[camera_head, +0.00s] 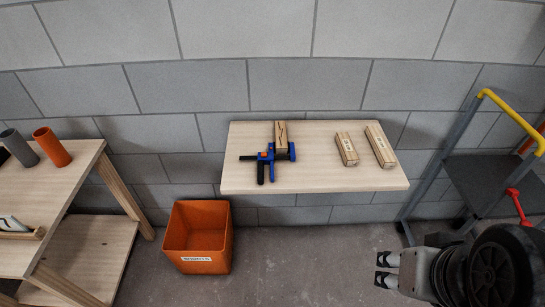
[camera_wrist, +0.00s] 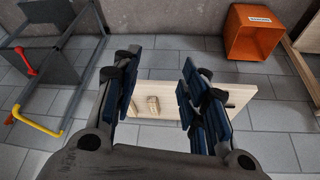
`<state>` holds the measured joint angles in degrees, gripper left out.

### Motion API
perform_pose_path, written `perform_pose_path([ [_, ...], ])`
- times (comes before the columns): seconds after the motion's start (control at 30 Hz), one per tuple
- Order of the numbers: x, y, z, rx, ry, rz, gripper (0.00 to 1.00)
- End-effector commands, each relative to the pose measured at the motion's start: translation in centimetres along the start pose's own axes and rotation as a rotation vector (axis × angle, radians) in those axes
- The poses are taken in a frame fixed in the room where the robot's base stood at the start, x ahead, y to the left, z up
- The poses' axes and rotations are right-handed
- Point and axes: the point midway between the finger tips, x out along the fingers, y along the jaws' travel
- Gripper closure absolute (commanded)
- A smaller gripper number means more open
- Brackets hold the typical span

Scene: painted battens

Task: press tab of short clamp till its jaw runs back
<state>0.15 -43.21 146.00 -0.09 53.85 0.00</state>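The short clamp (camera_head: 267,163) is blue and black with a small orange tab (camera_head: 264,154). It lies on a wooden shelf (camera_head: 315,180) and its jaws are around or against a wooden batten (camera_head: 281,131); I cannot tell how tightly. My gripper (camera_head: 382,269) is open and empty, low in front of the shelf to the right, well apart from the clamp. In the wrist view my gripper (camera_wrist: 158,92) has its dark blue finger pads spread. The shelf (camera_wrist: 240,93) shows beyond them, and the right finger hides most of the clamp there.
Two loose battens lie on the shelf's right half, a shorter one (camera_head: 347,149) and a longer one (camera_head: 380,146). An orange bin (camera_head: 196,250) stands on the floor. A wooden bench (camera_head: 60,185) is at left, a step ladder (camera_head: 480,180) at right. The floor between is clear.

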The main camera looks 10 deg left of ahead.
Motion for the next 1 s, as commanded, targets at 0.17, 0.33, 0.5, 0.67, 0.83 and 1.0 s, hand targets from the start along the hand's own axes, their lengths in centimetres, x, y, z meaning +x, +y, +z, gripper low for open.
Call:
perform_pose_path([
  [0.17,0.00,0.00,0.00,0.000,0.000,0.000,0.60],
  [0.33,0.00,0.00,0.00,0.000,0.000,0.000,0.60],
  [0.5,0.00,0.00,0.00,0.000,0.000,0.000,0.62],
  [0.67,0.00,0.00,0.00,0.000,0.000,0.000,0.73],
  [0.83,0.00,0.00,0.00,0.000,0.000,0.000,0.84],
  [1.0,0.00,0.00,0.00,0.000,0.000,0.000,0.95],
])
